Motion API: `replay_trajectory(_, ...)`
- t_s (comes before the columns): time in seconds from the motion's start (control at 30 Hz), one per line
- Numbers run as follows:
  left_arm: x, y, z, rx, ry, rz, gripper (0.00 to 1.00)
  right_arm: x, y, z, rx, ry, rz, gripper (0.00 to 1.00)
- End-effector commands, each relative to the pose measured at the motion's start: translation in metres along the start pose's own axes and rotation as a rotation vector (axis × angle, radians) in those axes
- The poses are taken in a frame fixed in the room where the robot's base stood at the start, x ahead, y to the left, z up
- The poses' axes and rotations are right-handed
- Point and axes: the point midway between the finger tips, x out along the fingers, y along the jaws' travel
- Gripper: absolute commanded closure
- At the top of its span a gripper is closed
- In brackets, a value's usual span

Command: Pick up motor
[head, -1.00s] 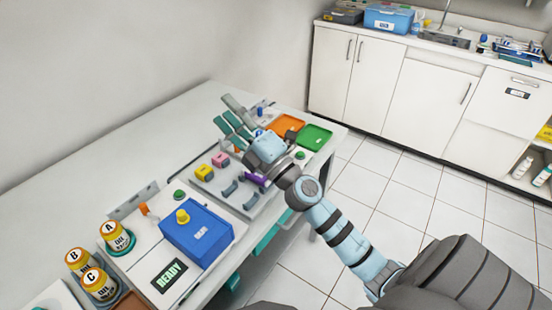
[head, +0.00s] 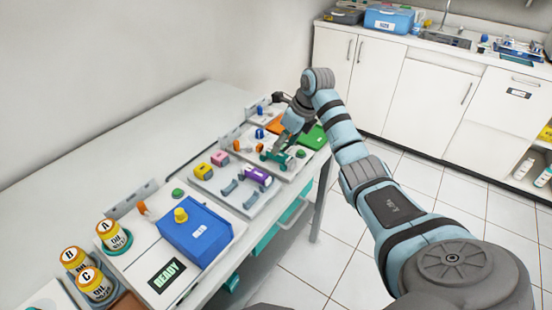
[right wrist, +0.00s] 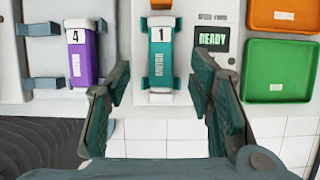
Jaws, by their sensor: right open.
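A teal motor (right wrist: 160,54), labelled "1" and "MOTOR", lies on a light tray in the upper middle of the right wrist view. In the head view the teal motor (head: 274,158) is partly covered by my gripper. My right gripper (right wrist: 160,84) is open and empty, with one finger on each side of the motor's lower end in the picture. In the head view the right gripper (head: 284,146) points down at the motor. Contact cannot be told. My left gripper is out of view.
A purple piece labelled "4" (right wrist: 82,55) lies left of the motor. A green tray (right wrist: 278,70), an orange tray (right wrist: 285,14) and a "READY" display (right wrist: 213,39) are to the right. A blue box (head: 196,236) and several oil bottles stand nearer on the table.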

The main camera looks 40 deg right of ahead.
Motion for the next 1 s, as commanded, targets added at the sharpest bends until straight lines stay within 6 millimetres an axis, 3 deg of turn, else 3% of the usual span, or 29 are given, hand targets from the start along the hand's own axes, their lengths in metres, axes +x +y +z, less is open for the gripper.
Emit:
replay_trajectory(0.13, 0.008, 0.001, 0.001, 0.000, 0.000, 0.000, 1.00, 0.031, -0.001, 0.001, 0.002, 0.001, 0.005, 0.52)
replay_trajectory(0.27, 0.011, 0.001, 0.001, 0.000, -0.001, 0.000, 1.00, 0.046, -0.002, 0.001, 0.001, 0.000, 0.002, 0.52)
replay_trajectory(1.0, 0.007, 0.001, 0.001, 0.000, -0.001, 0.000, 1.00, 0.050, -0.002, 0.000, 0.000, -0.001, 0.002, 0.52)
